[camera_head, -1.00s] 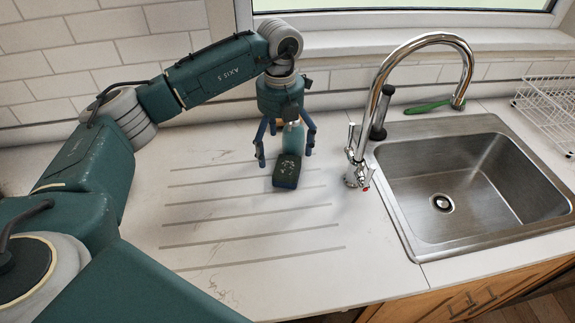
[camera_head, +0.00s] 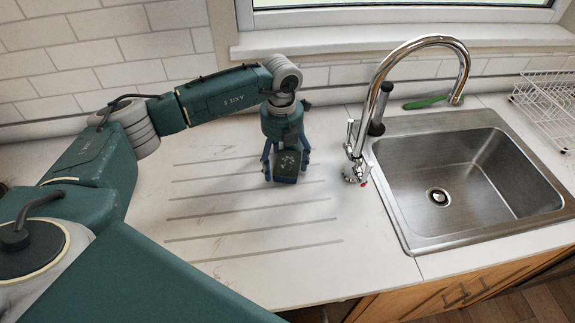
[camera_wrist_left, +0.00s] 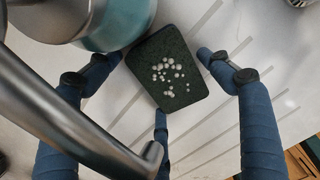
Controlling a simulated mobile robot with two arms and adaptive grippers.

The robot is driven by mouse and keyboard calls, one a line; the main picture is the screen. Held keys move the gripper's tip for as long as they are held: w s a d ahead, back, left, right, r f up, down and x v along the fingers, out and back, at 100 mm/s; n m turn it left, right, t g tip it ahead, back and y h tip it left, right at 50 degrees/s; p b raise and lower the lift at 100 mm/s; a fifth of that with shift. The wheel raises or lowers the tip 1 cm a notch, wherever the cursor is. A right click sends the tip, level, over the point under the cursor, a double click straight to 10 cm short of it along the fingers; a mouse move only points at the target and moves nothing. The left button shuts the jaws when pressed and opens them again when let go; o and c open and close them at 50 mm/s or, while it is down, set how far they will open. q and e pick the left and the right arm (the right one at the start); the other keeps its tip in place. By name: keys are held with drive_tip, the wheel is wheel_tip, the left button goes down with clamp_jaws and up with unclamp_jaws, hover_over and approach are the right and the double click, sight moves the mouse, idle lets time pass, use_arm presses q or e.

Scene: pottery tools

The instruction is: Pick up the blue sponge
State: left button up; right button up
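The sponge (camera_head: 287,166) lies on the white counter. It is dark green on top with pale bubble-like spots, and its edge looks bluish. In the left wrist view the sponge (camera_wrist_left: 168,70) lies between the blue fingers of my left gripper (camera_wrist_left: 161,75). In the head view my left gripper (camera_head: 286,160) points straight down over it. The fingertips are spread around the sponge, close to its edges, with a small gap at the right finger. Whether the other fingers touch it is unclear. My right gripper is out of view.
A chrome faucet (camera_head: 372,120) and steel sink (camera_head: 455,200) stand to the right, with a white wire rack (camera_head: 545,105) beyond. The grooved counter (camera_head: 230,225) in front is clear.

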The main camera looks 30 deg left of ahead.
sight(283, 163)
use_arm(q)
drive_tip(key=shift+c, duration=1.3)
drive_tip(key=shift+r, duration=0.15)
drive_tip(key=shift+w+r+b, duration=0.1)
drive_tip(key=shift+r+b, duration=0.45)
drive_tip(key=shift+r, duration=0.05)
drive_tip(key=shift+s+d+r+b, duration=0.1)
drive_tip(key=shift+s+r+b, duration=0.1)
drive_tip(key=shift+r+b, duration=0.6)
drive_tip(key=s+d+b, duration=0.1)
drive_tip(key=s+d, duration=0.2)
drive_tip(key=s, duration=0.1)
drive_tip(key=s+d+b, duration=0.1)
drive_tip(key=s+d, duration=0.2)
drive_tip(key=s, duration=0.1)
drive_tip(key=s+d+b, duration=0.2)
drive_tip(key=s+d, duration=0.2)
drive_tip(key=s, duration=0.1)
drive_tip(key=shift+r, duration=0.15)
drive_tip(key=shift+s+d+r, duration=0.1)
drive_tip(key=shift+s+d, duration=0.25)
drive_tip(key=shift+s, duration=0.25)
